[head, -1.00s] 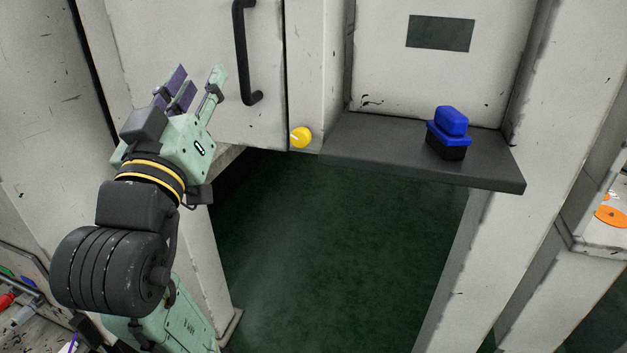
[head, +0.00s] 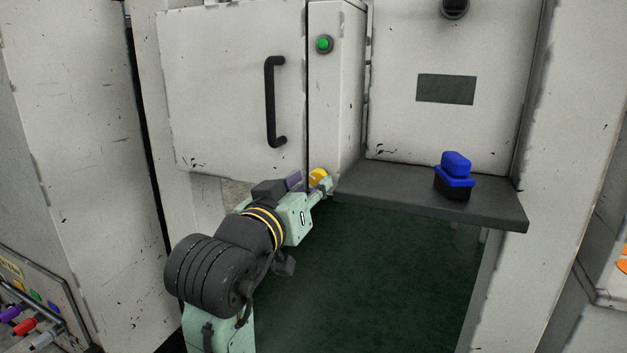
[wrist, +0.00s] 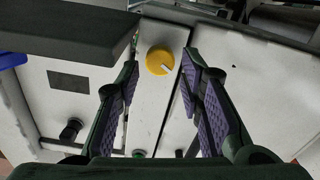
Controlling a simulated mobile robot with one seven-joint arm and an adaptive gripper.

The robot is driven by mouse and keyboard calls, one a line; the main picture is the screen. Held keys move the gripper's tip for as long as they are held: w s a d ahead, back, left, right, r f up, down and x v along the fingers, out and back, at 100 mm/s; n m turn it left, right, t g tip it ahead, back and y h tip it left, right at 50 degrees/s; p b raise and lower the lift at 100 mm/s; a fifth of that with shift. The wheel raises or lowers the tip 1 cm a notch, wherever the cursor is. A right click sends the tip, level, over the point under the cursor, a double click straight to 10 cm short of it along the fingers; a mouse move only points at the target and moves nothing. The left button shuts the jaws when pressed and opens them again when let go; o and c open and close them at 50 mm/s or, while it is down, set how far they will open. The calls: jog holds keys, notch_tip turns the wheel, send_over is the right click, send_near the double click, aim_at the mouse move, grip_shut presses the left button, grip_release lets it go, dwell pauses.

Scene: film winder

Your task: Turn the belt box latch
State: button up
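The belt box latch looks to be the round yellow knob (head: 319,175) at the lower end of the narrow panel right of the door. It also shows in the wrist view (wrist: 160,61), with a short white mark toward its lower right. My gripper (head: 311,182) is at the knob in the head view and partly covers it. In the wrist view the purple-padded fingers (wrist: 160,80) are spread apart, with the knob in the gap beyond them. The gripper is open and empty. Whether a finger touches the knob cannot be told.
A white door with a black handle (head: 271,102) is above my gripper. A green button (head: 324,44) is higher on the narrow panel. A dark shelf (head: 432,206) juts out at the right, bearing a blue and black object (head: 455,176). Open space lies below.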

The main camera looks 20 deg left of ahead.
aim_at(320, 177)
jog(key=shift+w, duration=1.3)
jog(key=shift+c, duration=0.5)
grip_shut()
